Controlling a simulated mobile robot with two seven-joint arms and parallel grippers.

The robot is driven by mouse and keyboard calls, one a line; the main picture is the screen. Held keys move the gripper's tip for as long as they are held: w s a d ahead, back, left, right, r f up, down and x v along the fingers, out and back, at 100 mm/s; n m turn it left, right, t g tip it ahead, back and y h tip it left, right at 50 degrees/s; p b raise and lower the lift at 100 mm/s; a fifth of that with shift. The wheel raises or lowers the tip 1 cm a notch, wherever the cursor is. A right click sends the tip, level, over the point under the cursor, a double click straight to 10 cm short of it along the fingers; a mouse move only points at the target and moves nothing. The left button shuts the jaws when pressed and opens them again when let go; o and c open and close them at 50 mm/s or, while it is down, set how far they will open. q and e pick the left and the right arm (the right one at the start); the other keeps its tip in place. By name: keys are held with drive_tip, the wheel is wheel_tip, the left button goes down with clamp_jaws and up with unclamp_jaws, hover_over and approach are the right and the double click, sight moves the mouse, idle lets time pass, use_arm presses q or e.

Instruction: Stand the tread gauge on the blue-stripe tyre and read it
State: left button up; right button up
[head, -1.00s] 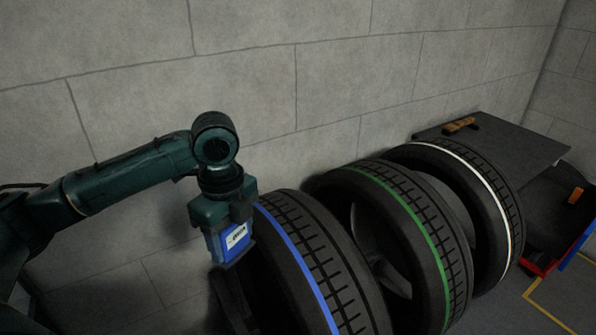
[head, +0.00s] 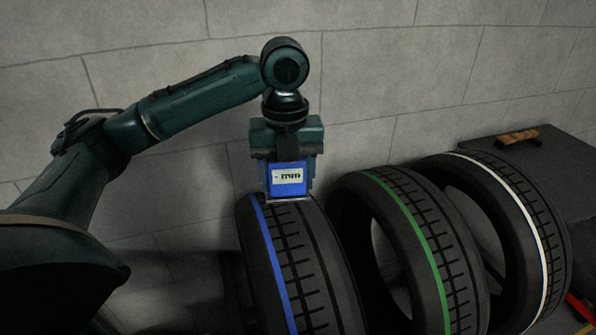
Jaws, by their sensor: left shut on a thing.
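The tread gauge (head: 289,180) is a blue block with a pale display whose dark marks are too small to read. My left gripper (head: 288,165) is shut on it, pointing down. The gauge is upright over the top of the blue-stripe tyre (head: 305,265), to the right of the blue stripe. Its lower edge appears to meet the tread, but I cannot tell whether it touches. My right gripper is not in view.
The green-stripe tyre (head: 432,250) and white-stripe tyre (head: 533,230) stand to the right. Behind them is a dark table (head: 560,155) with an orange-brown object (head: 517,137) on it. A grey block wall (head: 400,70) closes the back.

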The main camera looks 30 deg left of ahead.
use_arm(q)
drive_tip(key=shift+f, duration=2.8)
drive_tip(key=shift+f, duration=0.6)
drive_tip(key=shift+r, duration=2.55)
